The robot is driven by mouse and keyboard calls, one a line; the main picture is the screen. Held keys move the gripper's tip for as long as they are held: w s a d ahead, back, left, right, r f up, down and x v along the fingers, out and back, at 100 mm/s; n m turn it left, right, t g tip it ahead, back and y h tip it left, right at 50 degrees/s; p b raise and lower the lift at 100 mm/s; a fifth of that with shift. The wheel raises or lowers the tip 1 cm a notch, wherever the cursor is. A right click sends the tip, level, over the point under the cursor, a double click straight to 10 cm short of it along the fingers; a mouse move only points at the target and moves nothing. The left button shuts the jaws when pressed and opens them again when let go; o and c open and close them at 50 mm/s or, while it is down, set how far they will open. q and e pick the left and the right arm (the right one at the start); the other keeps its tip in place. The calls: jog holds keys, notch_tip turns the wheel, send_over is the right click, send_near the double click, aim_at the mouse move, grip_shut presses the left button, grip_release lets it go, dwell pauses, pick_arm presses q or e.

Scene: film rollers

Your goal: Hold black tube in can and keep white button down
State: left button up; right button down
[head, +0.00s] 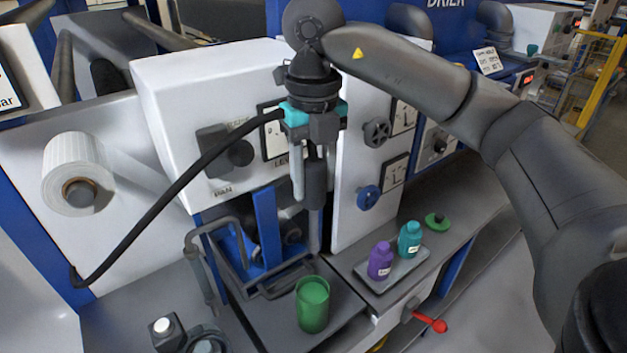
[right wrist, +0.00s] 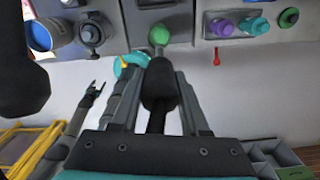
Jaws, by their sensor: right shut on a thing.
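My right gripper (head: 314,185) points down in front of the white machine, shut on the dark end of the black tube (head: 317,186). The hose (head: 165,193) curves from the gripper down to the lower left. The tube end also shows between the fingers in the right wrist view (right wrist: 160,88). The green can (head: 313,304) stands upright on the dark platform below; it also shows in the right wrist view (right wrist: 158,34). The tube end is above the can, apart from it. The white button (head: 162,326) is at the lower left, with nothing on it. I cannot make out my left gripper.
A tray (head: 408,270) right of the can holds a purple bottle (head: 380,261) and a teal bottle (head: 410,239). A green knob (head: 437,221) and a red-ended lever (head: 436,325) are farther right. A dark metal frame (head: 291,273) is behind the can. A white roll (head: 70,172) hangs at left.

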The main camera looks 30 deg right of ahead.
aim_at(313, 160)
jog(key=shift+r+p, duration=1.85)
jog(key=shift+r, duration=0.75)
notch_tip(313, 160, up, 6)
jog(key=p, duration=0.5)
jog(key=shift+f, duration=0.2)
